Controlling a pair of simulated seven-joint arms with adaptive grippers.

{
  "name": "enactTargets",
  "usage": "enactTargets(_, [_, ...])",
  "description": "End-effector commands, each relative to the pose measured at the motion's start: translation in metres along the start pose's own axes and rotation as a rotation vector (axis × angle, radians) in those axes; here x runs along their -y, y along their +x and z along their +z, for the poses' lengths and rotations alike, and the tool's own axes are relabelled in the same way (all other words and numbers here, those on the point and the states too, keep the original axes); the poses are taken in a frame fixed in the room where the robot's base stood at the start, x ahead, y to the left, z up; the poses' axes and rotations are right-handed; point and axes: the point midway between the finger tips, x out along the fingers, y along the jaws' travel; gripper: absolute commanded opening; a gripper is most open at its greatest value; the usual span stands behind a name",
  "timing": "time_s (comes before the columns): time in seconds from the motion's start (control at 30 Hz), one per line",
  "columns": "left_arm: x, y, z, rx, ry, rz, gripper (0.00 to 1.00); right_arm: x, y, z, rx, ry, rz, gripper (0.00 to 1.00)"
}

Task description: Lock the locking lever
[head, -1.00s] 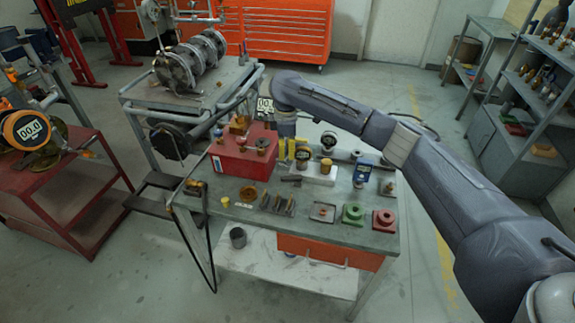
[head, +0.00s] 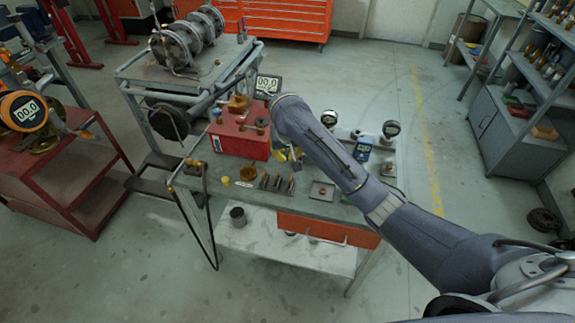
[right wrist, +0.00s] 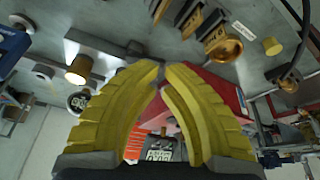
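I cannot pick out the locking lever for certain in either view. A red box (head: 240,140) on the workbench carries brass fittings (head: 238,103), and a digital gauge (head: 268,84) shows just behind it. In the right wrist view the red box (right wrist: 215,78) is beyond the right finger and a digital gauge (right wrist: 159,150) shows between the fingers. My right gripper (right wrist: 162,70) has yellow fingers with tips close together and nothing visible between the tips. In the head view the gripper (head: 284,155) is beside the red box's right side, partly hidden by my forearm. My left gripper is out of view.
The workbench (head: 325,210) holds several small parts, a blue meter (head: 363,150) and round gauges (head: 391,128) right of my arm. A grey cart with a flanged pipe (head: 180,50) stands behind. A red stand (head: 60,175) is at left.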

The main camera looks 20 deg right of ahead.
Motion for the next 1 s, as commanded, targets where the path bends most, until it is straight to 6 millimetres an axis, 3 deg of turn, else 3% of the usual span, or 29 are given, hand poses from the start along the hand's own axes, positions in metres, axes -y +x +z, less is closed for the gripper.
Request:
enactTargets(0.27, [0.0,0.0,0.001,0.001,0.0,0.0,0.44,-0.006,0.007,0.003,-0.011,0.074,0.008,0.0])
enactTargets(1.0, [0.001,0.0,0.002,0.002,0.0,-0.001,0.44,-0.006,0.091,0.001,-0.011,0.069,0.007,0.0])
